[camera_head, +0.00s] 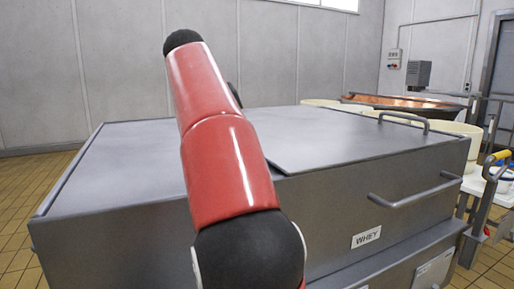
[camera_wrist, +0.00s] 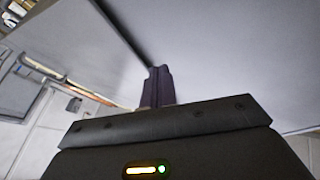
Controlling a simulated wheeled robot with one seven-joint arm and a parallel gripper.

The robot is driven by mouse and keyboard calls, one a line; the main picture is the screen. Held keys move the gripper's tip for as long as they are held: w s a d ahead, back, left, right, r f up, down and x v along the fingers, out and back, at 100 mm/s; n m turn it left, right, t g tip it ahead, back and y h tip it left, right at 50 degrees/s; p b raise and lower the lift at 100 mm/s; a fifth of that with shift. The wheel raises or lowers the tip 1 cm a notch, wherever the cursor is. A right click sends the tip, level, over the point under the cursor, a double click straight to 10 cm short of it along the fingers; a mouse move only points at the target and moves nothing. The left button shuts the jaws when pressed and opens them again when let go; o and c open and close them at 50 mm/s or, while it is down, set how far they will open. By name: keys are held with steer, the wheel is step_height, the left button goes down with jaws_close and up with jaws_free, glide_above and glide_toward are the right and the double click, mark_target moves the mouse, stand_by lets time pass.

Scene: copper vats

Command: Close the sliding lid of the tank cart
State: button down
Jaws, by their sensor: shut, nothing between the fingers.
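The tank cart (camera_head: 118,236) is a large grey metal box with a "WHEY" label on its front. Its lid (camera_head: 345,139) is a flat grey plate over the right part of the top, with a bar handle (camera_head: 404,122) near its right end. Left of the lid's edge is a smooth grey surface (camera_head: 115,160); I cannot see an opening. My red arm hides part of that edge, and my gripper is hidden in the head view. In the wrist view my gripper (camera_wrist: 157,72) is shut and empty, its fingertips beside the edge of a grey panel; contact is unclear.
A push handle (camera_head: 415,192) sticks out from the cart's front right. Behind the cart at right are a copper vat (camera_head: 400,101) and pale round tubs (camera_head: 452,133). Tiled floor (camera_head: 22,185) is clear at left.

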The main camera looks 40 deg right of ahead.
steer(key=x, duration=0.3)
steer(key=b+x, duration=0.1)
steer(key=x, duration=0.2)
steer(key=d+r+b+x, duration=0.1)
steer(key=x, duration=0.2)
steer(key=shift+w+d+f, duration=0.3)
steer(key=shift+f, duration=0.05)
steer(key=shift+s+d, duration=0.2)
steer(key=shift+d, duration=1.05)
steer(key=shift+s+d, duration=0.25)
steer(key=shift+d, duration=0.55)
steer(key=shift+d, duration=0.1)
